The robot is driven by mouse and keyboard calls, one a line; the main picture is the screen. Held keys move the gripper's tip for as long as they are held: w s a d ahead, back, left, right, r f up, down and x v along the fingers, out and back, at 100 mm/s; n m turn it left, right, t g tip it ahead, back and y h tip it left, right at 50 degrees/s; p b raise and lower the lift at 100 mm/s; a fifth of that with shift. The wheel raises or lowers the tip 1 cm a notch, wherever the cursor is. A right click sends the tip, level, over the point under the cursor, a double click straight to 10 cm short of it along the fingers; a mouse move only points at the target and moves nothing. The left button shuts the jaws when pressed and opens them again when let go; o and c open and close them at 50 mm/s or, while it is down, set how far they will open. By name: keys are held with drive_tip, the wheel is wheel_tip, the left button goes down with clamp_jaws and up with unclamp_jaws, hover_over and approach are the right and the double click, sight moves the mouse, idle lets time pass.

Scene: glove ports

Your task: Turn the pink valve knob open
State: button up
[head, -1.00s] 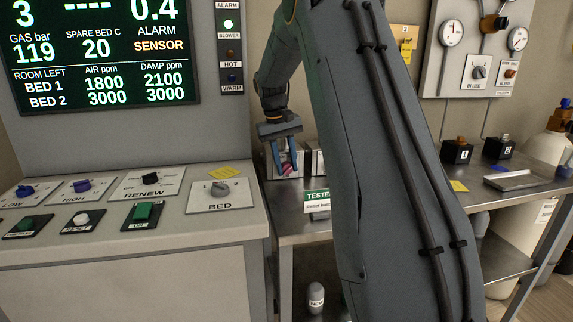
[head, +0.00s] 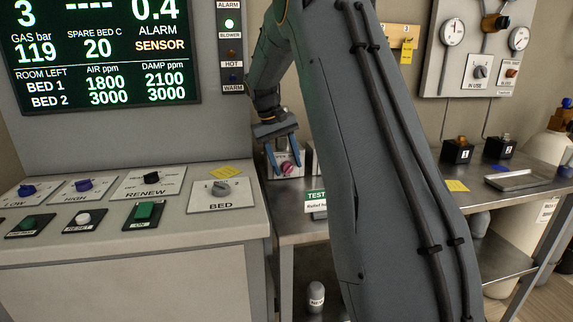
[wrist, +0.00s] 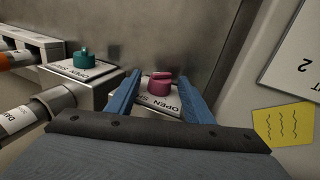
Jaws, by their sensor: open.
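The pink valve knob (wrist: 159,84) sits on a pale plate marked OPEN on top of a valve block in the wrist view. It also shows in the head view (head: 287,168), below my gripper. My gripper (wrist: 162,82) is open, with one blue finger on each side of the knob in the wrist view. In the head view my gripper (head: 284,158) points down at the knob. I cannot tell whether the fingers touch it. The knob's pointer direction is too small to read surely.
A teal knob (wrist: 87,58) on a similar block stands left of the pink one in the wrist view. A grey wall is close behind, with a yellow note (wrist: 283,124) at right. The control console (head: 130,235) stands left of the steel bench (head: 300,190).

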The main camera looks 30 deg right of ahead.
drive_tip(key=v, duration=0.7)
drive_tip(key=shift+r+b, duration=0.2)
drive_tip(key=shift+b, duration=0.2)
drive_tip(key=shift+a, duration=0.1)
